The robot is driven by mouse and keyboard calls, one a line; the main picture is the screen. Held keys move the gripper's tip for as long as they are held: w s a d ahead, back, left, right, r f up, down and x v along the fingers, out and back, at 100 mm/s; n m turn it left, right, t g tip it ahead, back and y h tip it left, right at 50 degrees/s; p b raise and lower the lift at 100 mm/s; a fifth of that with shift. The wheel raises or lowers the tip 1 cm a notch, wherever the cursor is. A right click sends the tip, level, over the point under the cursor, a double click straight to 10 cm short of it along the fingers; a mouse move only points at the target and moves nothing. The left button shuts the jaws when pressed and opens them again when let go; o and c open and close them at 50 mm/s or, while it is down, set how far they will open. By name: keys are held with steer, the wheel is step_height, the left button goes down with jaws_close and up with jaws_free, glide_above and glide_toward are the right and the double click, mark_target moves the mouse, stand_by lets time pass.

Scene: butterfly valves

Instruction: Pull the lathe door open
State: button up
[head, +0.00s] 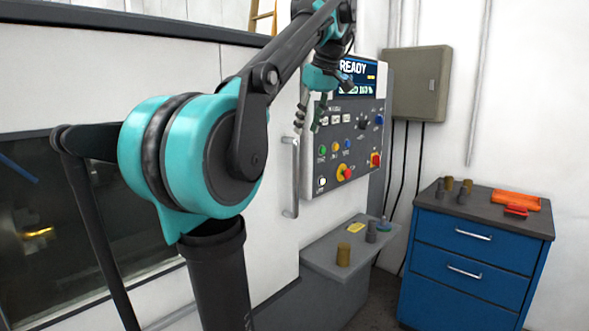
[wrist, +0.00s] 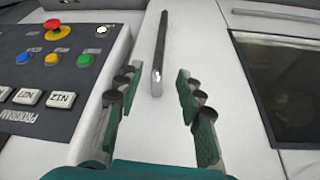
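The lathe door (head: 284,90) is a white panel with a dark window (head: 60,220) at left in the head view. Its handle (head: 292,178) is a vertical grey bar near the control panel. In the wrist view the handle (wrist: 161,45) runs up from between the fingertips, and the window (wrist: 285,80) is at right. My gripper (head: 309,112) is above the handle in the head view, in front of the control panel's left edge. My gripper (wrist: 157,76) is open, with a finger on each side of the handle's near end in the picture. Neither finger visibly touches it. The door looks shut.
The control panel (head: 345,135), with buttons and a READY screen, is right of the handle. A grey ledge (head: 325,262) below holds small parts.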

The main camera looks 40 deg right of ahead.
steer(key=x, duration=1.5)
steer(key=shift+s, duration=0.1)
jaws_close()
